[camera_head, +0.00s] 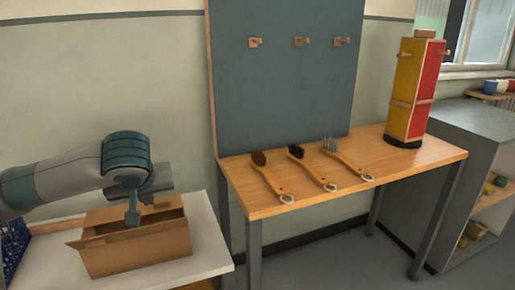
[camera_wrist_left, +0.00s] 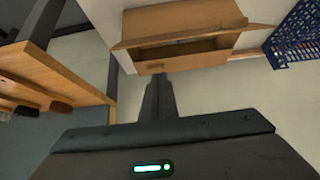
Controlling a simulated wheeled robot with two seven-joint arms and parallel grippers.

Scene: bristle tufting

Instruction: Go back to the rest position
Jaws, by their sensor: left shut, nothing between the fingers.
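My left gripper (camera_head: 132,216) is shut and empty. It points down over the open cardboard box (camera_head: 140,250) on the white table at the left. In the left wrist view its closed fingers (camera_wrist_left: 159,82) show in front of the box (camera_wrist_left: 180,22). I cannot tell whether the fingertips reach below the box rim. My right gripper is not in view.
Three wooden-handled brushes (camera_head: 270,179) lie on the wooden table (camera_head: 400,165). A grey board (camera_head: 280,95) with three pegs stands behind. A red and yellow tower (camera_head: 412,90) stands at the right end. A blue crate (camera_wrist_left: 295,38) is beside the box.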

